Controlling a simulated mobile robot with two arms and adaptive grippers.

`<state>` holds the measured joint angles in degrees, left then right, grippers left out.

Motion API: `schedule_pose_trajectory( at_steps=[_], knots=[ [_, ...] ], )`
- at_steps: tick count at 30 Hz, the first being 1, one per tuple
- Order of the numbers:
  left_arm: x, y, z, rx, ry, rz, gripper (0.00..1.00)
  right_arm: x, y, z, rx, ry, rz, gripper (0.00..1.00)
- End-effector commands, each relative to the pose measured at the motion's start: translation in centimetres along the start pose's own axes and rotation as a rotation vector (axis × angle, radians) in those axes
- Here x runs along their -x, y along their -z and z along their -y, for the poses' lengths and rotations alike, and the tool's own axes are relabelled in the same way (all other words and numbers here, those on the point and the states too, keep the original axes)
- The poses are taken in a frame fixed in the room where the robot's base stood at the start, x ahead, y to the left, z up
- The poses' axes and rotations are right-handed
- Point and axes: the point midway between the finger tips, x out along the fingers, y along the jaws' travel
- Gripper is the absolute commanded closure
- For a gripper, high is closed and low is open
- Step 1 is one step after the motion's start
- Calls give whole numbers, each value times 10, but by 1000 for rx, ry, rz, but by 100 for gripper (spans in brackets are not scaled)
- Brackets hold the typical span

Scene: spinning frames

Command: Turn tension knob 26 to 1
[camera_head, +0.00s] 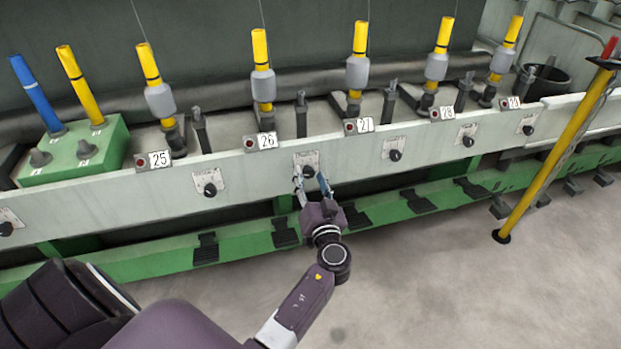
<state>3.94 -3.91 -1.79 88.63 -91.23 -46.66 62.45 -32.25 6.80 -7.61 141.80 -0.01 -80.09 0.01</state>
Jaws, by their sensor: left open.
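The label 26 (262,141) is on the pale front rail, below a yellow bobbin. A black tension knob (309,171) on a small white plate sits to the right of and below that label, between labels 26 and 27. My left gripper (312,178) is open in front of this knob, with one finger at each side of it. The fingers partly cover the knob and its plate, so its setting cannot be read. I cannot tell whether the fingers touch it. My right gripper is not in view.
Similar knobs sit along the rail, one at the left (210,189) and one at the right (396,155). A green lower rail (245,236) with dark pedals runs beneath. A yellow post (556,139) stands at the right. The grey floor (440,290) in front is clear.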

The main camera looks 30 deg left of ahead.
Motion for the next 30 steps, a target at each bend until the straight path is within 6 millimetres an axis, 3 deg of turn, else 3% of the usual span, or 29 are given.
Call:
schedule_pose_trajectory(
  at_steps=[8, 19, 30],
  knots=[
    [-2, 0, 0, 0, -1, 0, 60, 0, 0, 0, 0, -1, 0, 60],
    [-1, 0, 0, 0, -1, 0, 100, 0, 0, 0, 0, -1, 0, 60],
    [-1, 0, 0, -65, -3, 5, 100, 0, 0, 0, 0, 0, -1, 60]
  ],
)
